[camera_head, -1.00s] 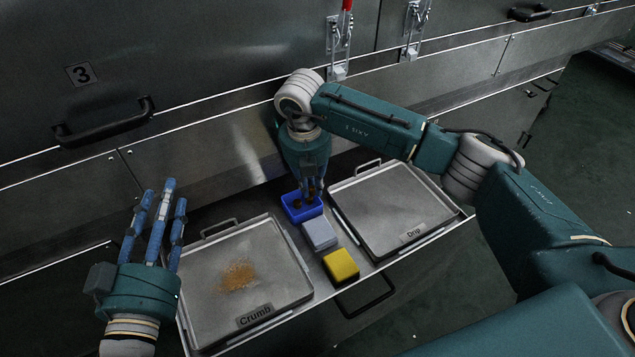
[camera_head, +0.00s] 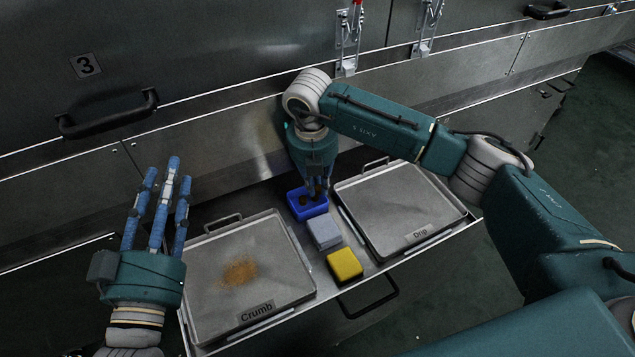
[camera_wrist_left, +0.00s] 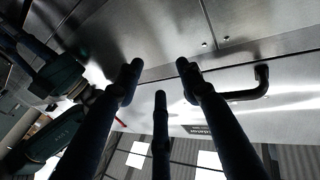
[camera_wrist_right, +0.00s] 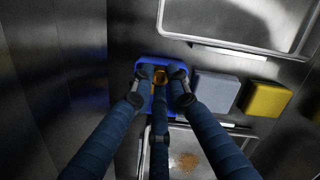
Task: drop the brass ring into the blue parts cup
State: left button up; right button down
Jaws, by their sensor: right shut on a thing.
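The blue parts cup (camera_head: 294,207) stands in the open drawer between the two trays, at the back of a short row of boxes. My right gripper (camera_head: 315,194) points down over the cup, its fingertips at the cup's opening. In the right wrist view the brass ring (camera_wrist_right: 160,76) shows between the fingers of my right gripper (camera_wrist_right: 160,82), with the blue cup (camera_wrist_right: 142,68) around and below it. I cannot tell how far the ring is below the rim. My left gripper (camera_head: 165,185) is raised at the left, fingers spread and empty; its fingers (camera_wrist_left: 160,85) show apart in the left wrist view.
A grey box (camera_head: 324,233) and a yellow box (camera_head: 345,265) stand in front of the cup. The Crumb tray (camera_head: 215,306), with brown crumbs, is to the left, the Drip tray (camera_head: 400,200) to the right. The steel dryer wall (camera_head: 220,150) rises close behind.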

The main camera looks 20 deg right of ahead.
jog(key=shift+f, duration=0.15)
jog(key=c, duration=1.7)
grip_release()
pick_arm(q)
jog(key=shift+d+r, duration=0.1)
jog(key=shift+r, duration=0.2)
jog(key=shift+f, duration=0.1)
